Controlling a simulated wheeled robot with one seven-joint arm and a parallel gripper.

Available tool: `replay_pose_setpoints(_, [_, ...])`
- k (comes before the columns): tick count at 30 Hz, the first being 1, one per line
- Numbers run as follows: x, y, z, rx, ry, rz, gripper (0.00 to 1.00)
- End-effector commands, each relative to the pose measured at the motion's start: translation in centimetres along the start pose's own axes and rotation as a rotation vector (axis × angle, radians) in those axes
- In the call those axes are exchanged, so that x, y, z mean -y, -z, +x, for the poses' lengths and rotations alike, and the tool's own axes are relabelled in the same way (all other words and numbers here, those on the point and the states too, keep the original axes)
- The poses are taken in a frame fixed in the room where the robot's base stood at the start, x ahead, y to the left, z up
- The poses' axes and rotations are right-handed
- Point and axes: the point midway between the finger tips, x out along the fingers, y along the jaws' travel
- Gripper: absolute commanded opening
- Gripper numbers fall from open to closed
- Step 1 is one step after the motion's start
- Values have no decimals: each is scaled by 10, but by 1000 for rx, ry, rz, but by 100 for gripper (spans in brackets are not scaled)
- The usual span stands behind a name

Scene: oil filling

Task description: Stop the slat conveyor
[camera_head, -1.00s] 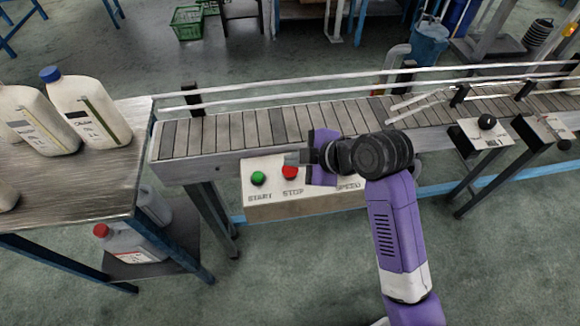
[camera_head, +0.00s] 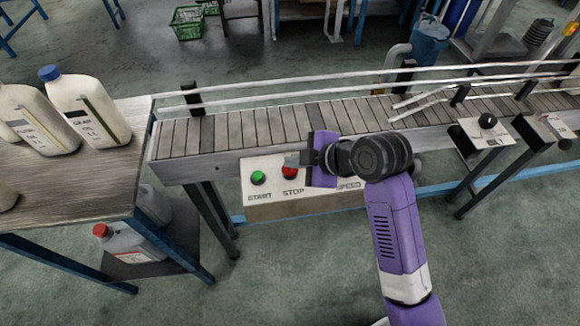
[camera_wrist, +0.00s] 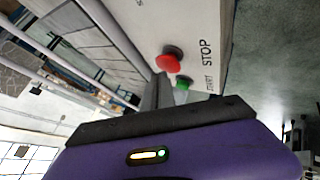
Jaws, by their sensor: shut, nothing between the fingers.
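The slat conveyor (camera_head: 240,127) runs across the head view, with a control box (camera_head: 268,205) on its near side. The box has a green START button (camera_head: 258,178) and a red STOP button (camera_head: 289,172); the SPEED label is partly behind my arm. My gripper (camera_head: 291,158) is shut and empty, its fingertips just above the STOP button in the head view. In the wrist view the red STOP button (camera_wrist: 169,60) and the green START button (camera_wrist: 184,82) lie past the fingers (camera_wrist: 160,80). I cannot tell whether the fingertips touch the red button.
A table (camera_head: 60,187) at left bears several white jugs, one with a blue cap (camera_head: 88,112). A grey jug (camera_head: 128,244) stands on its lower shelf. White guide rails (camera_head: 290,87) run along the conveyor. Two smaller control boxes stand at right. The floor in front is clear.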

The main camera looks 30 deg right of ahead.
Motion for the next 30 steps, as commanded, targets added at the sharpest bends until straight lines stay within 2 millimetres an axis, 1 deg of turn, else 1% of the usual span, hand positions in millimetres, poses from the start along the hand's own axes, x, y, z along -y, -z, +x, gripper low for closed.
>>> replay_pose_setpoints(30, [4,-4,5,0,0,0,0])
